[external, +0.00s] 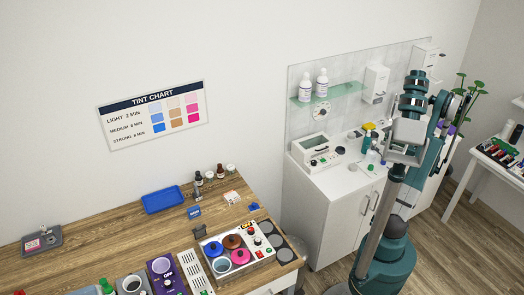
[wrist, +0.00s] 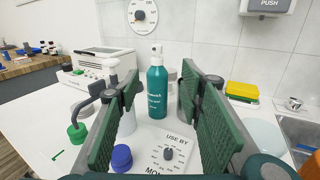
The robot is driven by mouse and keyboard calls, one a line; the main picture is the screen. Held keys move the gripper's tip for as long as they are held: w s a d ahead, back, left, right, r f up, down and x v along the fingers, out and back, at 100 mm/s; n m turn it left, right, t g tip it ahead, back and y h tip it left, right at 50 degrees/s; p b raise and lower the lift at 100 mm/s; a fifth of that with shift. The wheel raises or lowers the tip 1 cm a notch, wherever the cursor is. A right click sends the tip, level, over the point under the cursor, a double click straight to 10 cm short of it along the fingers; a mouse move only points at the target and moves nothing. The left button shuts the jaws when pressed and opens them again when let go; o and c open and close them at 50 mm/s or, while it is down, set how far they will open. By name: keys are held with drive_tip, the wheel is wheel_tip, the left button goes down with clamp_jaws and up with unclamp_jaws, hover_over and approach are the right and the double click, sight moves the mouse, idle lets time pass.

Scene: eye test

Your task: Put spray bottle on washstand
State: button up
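A teal spray bottle (wrist: 157,88) with a white spray head stands upright on the white counter top (wrist: 70,152), which I take to be the washstand. In the external view a small teal bottle (external: 367,142) on the white cabinet (external: 334,205) looks like the same one. My gripper (wrist: 160,100) is open in the wrist view, with green-padded fingers on either side of the bottle in the picture. The bottle appears beyond the fingertips, and nothing is held. In the external view my arm hides part of the counter, and the fingers are hard to make out.
A sink (wrist: 294,124) is at right. A glass shelf (external: 328,93) hangs above.

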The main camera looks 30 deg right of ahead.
drive_tip(key=w+a+r+m+t+h, duration=0.1)
drive_tip(key=w+a+r+m+h, duration=0.3)
drive_tip(key=r+m, duration=0.5)
drive_tip(key=w+a+r+m+t+h, duration=0.2)
drive_tip(key=w+r+m+h, duration=0.5)
drive_tip(key=r, duration=0.5)
drive_tip(key=w+a+r+m+t+h, duration=0.1)
drive_tip(key=w+a+r+m+h, duration=0.3)
drive_tip(key=r+m, duration=0.55)
drive_tip(key=s+a+f+m+g+y, duration=0.2)
drive_tip(key=s+a+f+m+g, duration=0.2)
drive_tip(key=s+a+f, duration=0.4)
drive_tip(key=s+a+f+m+g+y, duration=0.2)
drive_tip(key=s+a+f+m+g, duration=0.2)
drive_tip(key=a, duration=1.1)
drive_tip(key=s+a+f+m+g+y, duration=0.2)
drive_tip(key=s+a+f+m+g, duration=0.3)
drive_tip(key=s+a+f, duration=0.7)
drive_tip(key=m, duration=0.2)
drive_tip(key=shift+s+a+f+m+y, duration=0.25)
drive_tip(key=shift+m+y, duration=0.1)
drive_tip(key=shift+y, duration=0.05)
